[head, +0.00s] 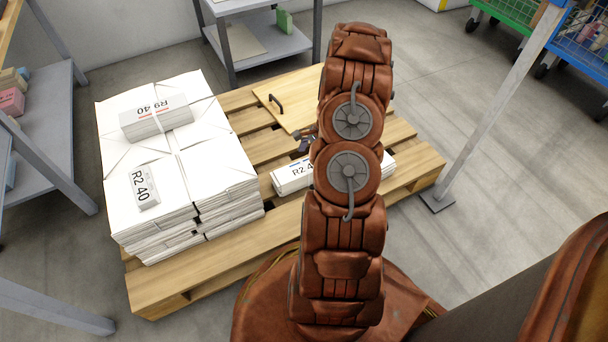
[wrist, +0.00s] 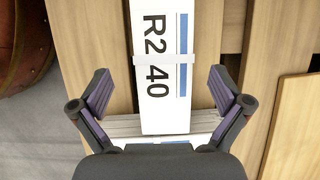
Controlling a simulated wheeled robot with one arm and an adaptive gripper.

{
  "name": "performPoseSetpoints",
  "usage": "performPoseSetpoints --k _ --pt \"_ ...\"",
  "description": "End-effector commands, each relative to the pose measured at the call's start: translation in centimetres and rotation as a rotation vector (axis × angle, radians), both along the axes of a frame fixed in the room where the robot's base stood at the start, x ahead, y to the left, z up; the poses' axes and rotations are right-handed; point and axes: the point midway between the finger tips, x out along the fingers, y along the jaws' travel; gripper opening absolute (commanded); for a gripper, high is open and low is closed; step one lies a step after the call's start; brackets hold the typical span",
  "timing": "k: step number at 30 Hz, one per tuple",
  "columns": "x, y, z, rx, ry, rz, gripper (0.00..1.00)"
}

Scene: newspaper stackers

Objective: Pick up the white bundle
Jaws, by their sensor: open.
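A white bundle (head: 290,178) marked R2 40 lies on the wooden pallet, partly hidden behind my arm in the head view. In the wrist view the white bundle (wrist: 150,100) runs up the picture, with a blue stripe and a pale band across it. My gripper (wrist: 159,76) is open, its two fingers apart on either side of this bundle, with nothing held between them. In the head view only a small part of my gripper (head: 306,139) shows beside the arm. Layered page edges (wrist: 122,125) and a white, blue-striped surface show crosswise at the bundle's near end.
The pallet (head: 200,279) also carries tall white paper stacks (head: 225,165) at left, with an R9 40 bundle (head: 157,122) and an R2 40 piece (head: 135,185) on top. A handled board (head: 300,92) lies behind. Shelves stand left and behind; a post (head: 490,120) stands right.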

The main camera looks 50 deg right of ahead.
Motion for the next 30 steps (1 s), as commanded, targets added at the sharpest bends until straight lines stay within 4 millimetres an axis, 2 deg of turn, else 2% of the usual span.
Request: performPoseSetpoints --k 1,9,17,30 --pt "0.2 0.2 -1.0 0.001 0.001 0.002 1.00" --pt "0.9 1.4 -3.9 0.004 0.002 0.003 1.00" --pt "1.0 1.5 -3.9 0.002 0.001 0.002 1.00" --pt "1.0 1.4 -4.0 0.001 0.001 0.002 0.54"
